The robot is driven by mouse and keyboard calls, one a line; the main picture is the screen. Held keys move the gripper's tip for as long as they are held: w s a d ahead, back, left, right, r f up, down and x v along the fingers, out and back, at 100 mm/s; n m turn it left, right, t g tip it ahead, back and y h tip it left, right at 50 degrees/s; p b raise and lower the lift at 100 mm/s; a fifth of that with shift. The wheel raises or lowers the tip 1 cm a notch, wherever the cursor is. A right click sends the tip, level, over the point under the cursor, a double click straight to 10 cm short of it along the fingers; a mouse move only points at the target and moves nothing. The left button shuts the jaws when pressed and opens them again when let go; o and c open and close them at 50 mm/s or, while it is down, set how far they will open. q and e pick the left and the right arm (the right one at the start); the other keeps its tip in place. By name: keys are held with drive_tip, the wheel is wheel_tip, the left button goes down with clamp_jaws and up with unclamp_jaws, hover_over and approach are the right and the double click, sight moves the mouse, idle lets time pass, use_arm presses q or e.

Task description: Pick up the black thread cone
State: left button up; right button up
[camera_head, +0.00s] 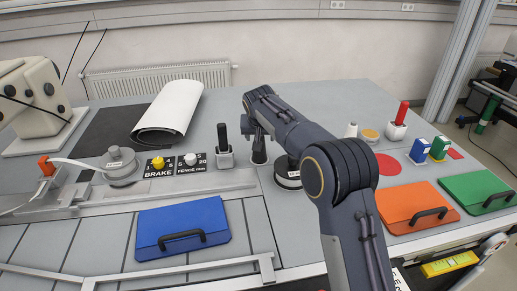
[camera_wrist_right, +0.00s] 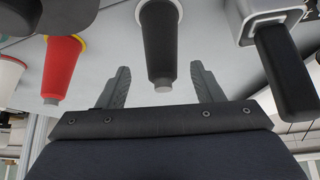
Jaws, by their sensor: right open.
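The black thread cone (camera_wrist_right: 160,45) stands between the two fingers of my right gripper (camera_wrist_right: 156,72) in the right wrist view, with a gap on each side. The cone has a grey tip and a pale rim at its base. In the head view the cone (camera_head: 259,155) is mostly hidden by my right gripper (camera_head: 253,130), which is open and comes down over it. I cannot tell how deep the fingers reach along it. My left gripper is not in view.
A black-handled tool in a grey holder (camera_head: 224,158) stands close left of the cone. A red cone (camera_wrist_right: 61,68) stands on its other side in the wrist view. A blue case (camera_head: 182,229), an orange case (camera_head: 415,206) and a rolled white sheet (camera_head: 170,108) lie on the table.

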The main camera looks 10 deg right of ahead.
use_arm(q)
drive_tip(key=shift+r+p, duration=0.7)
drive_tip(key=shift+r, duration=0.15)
use_arm(e)
drive_tip(key=x, duration=0.5)
drive_tip(key=shift+w+a+r, duration=0.15)
drive_tip(key=shift+w, duration=0.1)
drive_tip(key=c, duration=1.1)
